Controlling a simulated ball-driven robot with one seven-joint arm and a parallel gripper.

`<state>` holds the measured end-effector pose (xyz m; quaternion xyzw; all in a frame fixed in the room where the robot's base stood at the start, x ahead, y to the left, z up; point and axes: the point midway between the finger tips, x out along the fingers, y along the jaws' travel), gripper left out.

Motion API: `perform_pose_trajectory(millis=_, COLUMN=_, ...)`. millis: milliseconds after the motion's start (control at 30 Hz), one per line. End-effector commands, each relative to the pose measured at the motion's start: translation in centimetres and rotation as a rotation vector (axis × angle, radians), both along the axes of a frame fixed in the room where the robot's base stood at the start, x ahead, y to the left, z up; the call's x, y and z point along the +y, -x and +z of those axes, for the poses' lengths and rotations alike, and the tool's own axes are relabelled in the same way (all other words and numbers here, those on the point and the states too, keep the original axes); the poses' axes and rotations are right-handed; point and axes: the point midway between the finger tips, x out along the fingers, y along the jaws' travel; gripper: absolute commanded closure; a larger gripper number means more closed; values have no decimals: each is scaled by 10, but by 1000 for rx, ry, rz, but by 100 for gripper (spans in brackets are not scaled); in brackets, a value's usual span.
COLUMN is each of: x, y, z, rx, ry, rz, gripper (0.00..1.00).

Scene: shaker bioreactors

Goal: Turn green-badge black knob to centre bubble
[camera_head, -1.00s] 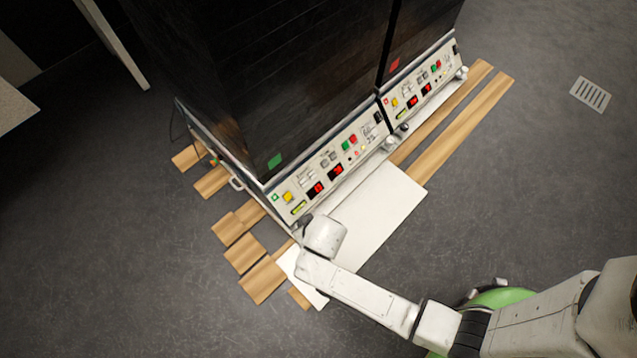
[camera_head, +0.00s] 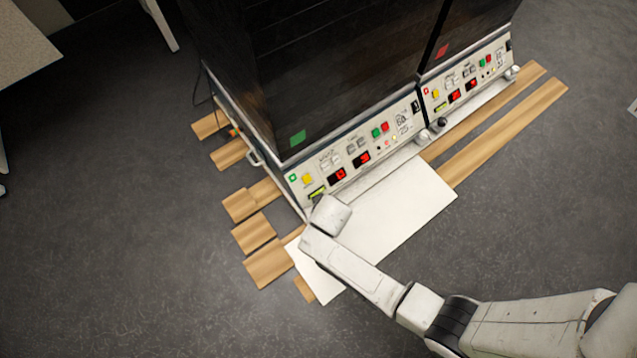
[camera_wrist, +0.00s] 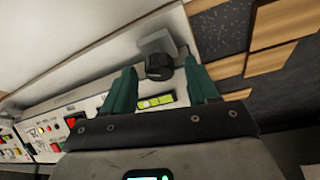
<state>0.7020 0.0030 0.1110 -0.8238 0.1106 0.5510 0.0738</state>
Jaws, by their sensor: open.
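In the wrist view a black knob (camera_wrist: 159,66) sits on a pale block, just beyond and between the two green fingers of my gripper (camera_wrist: 160,88). The gripper is open, and I cannot tell whether either finger touches the knob. A yellow-green bubble vial (camera_wrist: 156,102) shows between the fingers, nearer to me; its bubble is too small to place surely. In the head view the green-badge machine (camera_head: 298,138) is the left one, and its vial (camera_head: 317,193) is at the panel's lower left corner. My wrist hides the knob there.
The red-badge machine (camera_head: 441,51) stands to the right, with a black knob (camera_head: 441,124) near its lower left corner. A white sheet (camera_head: 400,205) and wooden planks (camera_head: 505,130) lie on the floor around the machines. Grey floor is open in front.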

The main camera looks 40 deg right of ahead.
Motion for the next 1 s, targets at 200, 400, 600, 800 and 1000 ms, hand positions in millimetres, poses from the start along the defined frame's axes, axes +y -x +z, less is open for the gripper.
perform_pose_trajectory(millis=200, x=0, y=-1, z=-1, rx=0, ry=0, rz=0, gripper=41)
perform_pose_trajectory(millis=400, x=0, y=-1, z=-1, rx=0, ry=0, rz=0, gripper=53)
perform_pose_trajectory(millis=600, x=0, y=-1, z=-1, rx=0, ry=-1, rz=0, gripper=72)
perform_pose_trajectory(millis=800, x=0, y=-1, z=-1, rx=-1, ry=-1, rz=0, gripper=91)
perform_pose_trajectory(millis=1000, x=0, y=-1, z=0, rx=0, ry=-1, rz=4, gripper=97)
